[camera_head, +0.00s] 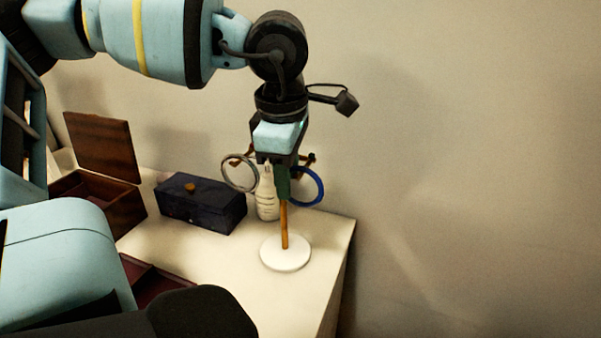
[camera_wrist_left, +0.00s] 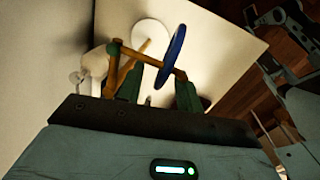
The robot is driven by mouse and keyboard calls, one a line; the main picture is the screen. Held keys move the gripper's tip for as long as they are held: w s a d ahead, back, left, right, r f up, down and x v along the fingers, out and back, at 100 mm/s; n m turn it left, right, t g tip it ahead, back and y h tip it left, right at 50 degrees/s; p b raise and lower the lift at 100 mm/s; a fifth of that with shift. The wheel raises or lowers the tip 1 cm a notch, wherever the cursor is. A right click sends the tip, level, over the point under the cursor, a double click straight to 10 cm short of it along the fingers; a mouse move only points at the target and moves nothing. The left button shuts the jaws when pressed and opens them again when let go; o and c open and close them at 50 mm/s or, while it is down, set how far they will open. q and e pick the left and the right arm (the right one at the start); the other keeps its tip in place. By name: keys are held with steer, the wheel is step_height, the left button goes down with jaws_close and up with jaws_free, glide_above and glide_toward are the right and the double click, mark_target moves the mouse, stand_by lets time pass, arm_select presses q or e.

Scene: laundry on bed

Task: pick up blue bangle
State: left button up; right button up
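The blue bangle (camera_head: 307,186) hangs on the right side of a wooden jewelry stand with a round white base (camera_head: 285,262). A grey bangle (camera_head: 240,173) hangs on the stand's left side. My left gripper (camera_head: 283,180) points down at the top of the stand, close to the blue bangle. In the left wrist view my left gripper (camera_wrist_left: 158,92) has its green fingers apart, and the blue bangle (camera_wrist_left: 172,55) shows edge-on between and beyond them. I cannot tell whether a finger touches it. My right gripper is not identifiable.
A white bottle (camera_head: 267,198) stands behind the stand. A dark lidded box (camera_head: 203,205) and an open brown wooden box (camera_head: 122,215) stand to the left. The white tabletop (camera_head: 325,235) ends just right of the stand, with a wall behind.

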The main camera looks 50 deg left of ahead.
arm_select(q)
jaws_close()
steer(key=shift+r, duration=0.2)
